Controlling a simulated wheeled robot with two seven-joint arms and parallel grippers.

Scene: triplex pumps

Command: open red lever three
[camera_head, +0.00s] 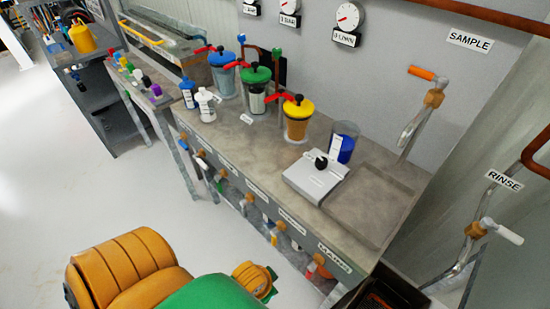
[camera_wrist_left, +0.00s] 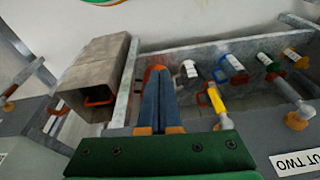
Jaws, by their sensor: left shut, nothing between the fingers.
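Three pots with red levers stand on the bench in the head view: a blue-lidded one with its lever (camera_head: 205,49), a green-lidded one with its lever (camera_head: 236,65), and a yellow-lidded one with its lever (camera_head: 280,97). No number shows on them, so I cannot tell which is three. In the left wrist view my left gripper (camera_wrist_left: 159,82) is shut and empty, its blue fingers together. An orange-red part (camera_wrist_left: 154,70) shows at the fingertips; contact is unclear. My right gripper is not in view.
The bench (camera_head: 225,150) has several valves along its lower front. A grey box (camera_head: 315,178) and a clear beaker with blue contents (camera_head: 343,143) stand on it. A SAMPLE pipe (camera_head: 415,125) rises at the right. An OUT TWO label (camera_wrist_left: 297,162) shows in the wrist view.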

